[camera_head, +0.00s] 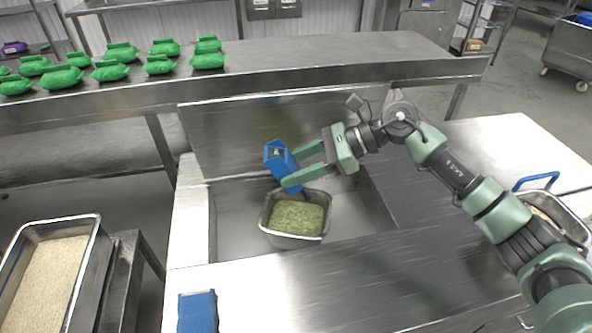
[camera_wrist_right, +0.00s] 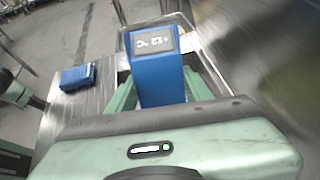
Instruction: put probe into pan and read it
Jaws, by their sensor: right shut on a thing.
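The blue probe (camera_head: 278,158) is a handheld unit with a small display. My right gripper (camera_head: 305,166) is shut on it, at the back edge of the metal pan (camera_head: 291,241). The pan holds a green, grainy mass (camera_head: 297,216) and sits in the recessed steel well. The probe is tilted, its lower end by the pan's back rim; I cannot see whether a tip is in the green mass. In the right wrist view the probe (camera_wrist_right: 160,88) stands between the fingers, and its display appears to read +12 °C. My left gripper does not show.
A blue block-like object (camera_head: 198,312) lies on the counter's front left. A tray of pale grain (camera_head: 50,275) stands at the lower left. Several green bags (camera_head: 110,70) lie on the back shelf. Another pan with a blue handle (camera_head: 536,181) is at right. The front counter is mostly clear.

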